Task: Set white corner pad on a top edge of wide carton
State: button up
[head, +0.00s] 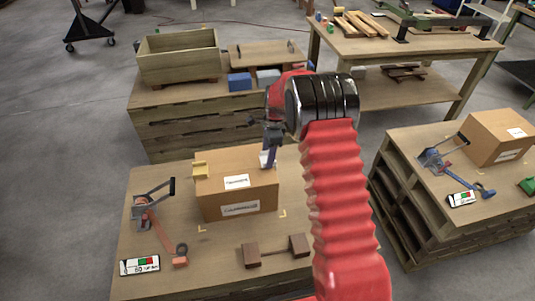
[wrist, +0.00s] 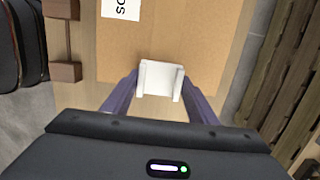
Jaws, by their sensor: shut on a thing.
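My gripper (head: 269,157) is shut on the white corner pad (wrist: 160,79), which sits between its two purple fingers in the wrist view. In the head view the pad (head: 264,159) is a small white patch at the carton's top right side, partly hidden by the gripper. The brown wide carton (head: 236,187) stands on the near wooden platform; its top also shows in the wrist view (wrist: 195,40). In the wrist view the pad overlaps the carton's lower edge. I cannot tell whether pad and carton touch.
A clamp-like tool (head: 155,220) stands left of the carton, and a brown block piece (head: 272,250) lies in front. Another carton (head: 497,138) stands on a platform at right.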

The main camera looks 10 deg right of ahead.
jog(key=shift+f, duration=0.25)
jog(key=o, duration=1.2)
jog(key=shift+r, duration=0.1)
jog(key=r, duration=0.4)
jog(key=d+r, duration=0.1)
jog(key=r, duration=0.8)
jog(key=shift+d+r, duration=0.2)
jog(key=shift+d, duration=0.15)
